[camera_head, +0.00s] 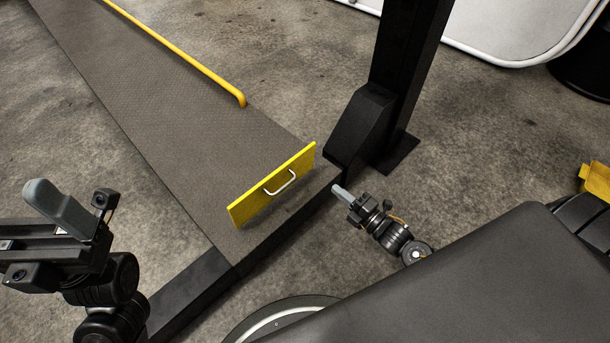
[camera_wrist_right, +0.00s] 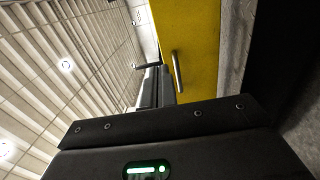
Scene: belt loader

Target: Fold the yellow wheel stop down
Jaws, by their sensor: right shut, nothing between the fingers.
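The yellow wheel stop (camera_head: 248,205) is a flat plate standing up, slightly tilted, across the near end of the dark runway. A pale metal handle (camera_head: 280,183) is on the face toward me. My right gripper (camera_head: 337,189) is shut and empty, just right of the runway's near right corner, apart from the plate and handle. The right wrist view shows the yellow plate (camera_wrist_right: 190,35) and its handle (camera_wrist_right: 178,72) beyond the gripper fingers (camera_wrist_right: 152,85). My left gripper (camera_head: 58,207) is at the far left, away from the stop; its finger gap is not clear.
A black post (camera_head: 405,70) with a wide foot stands right behind the runway's near right corner, close to my right gripper. A yellow rail (camera_head: 185,55) runs along the runway (camera_head: 175,130). Concrete floor (camera_head: 470,140) is clear to the right of the post.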

